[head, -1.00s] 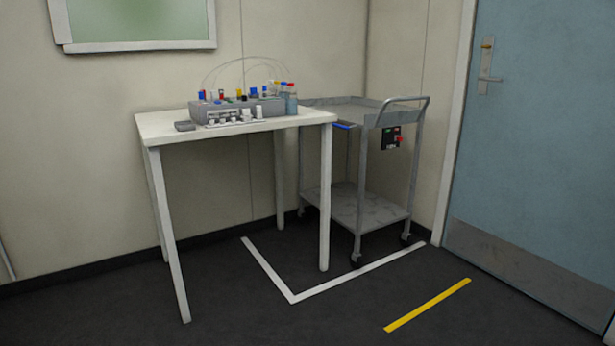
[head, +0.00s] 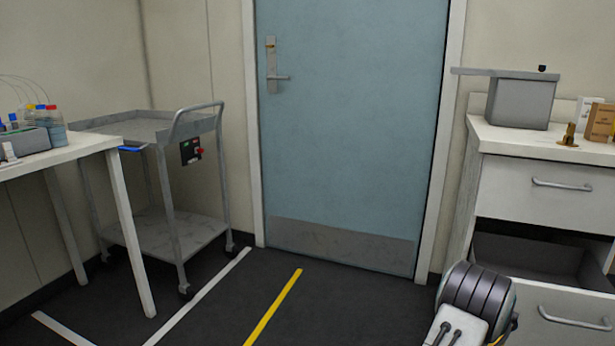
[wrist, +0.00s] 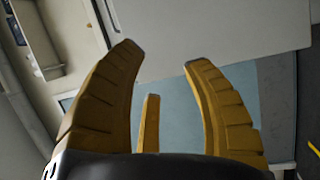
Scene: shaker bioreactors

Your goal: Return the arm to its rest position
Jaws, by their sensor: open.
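My gripper (wrist: 165,75) shows in the wrist view with its yellow ribbed fingers spread apart. It is open, and nothing is between the fingers. In the head view part of my arm shows at the bottom right, in front of the drawer cabinet. The fingertips are not in the head view.
A white drawer cabinet (head: 545,150) stands at right, its middle drawer (head: 530,260) pulled open. A grey box (head: 520,102) and small cartons (head: 600,122) are on top. A blue door (head: 345,120) is ahead. A grey cart (head: 185,235) and a white table (head: 85,147) stand left. Floor between is clear.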

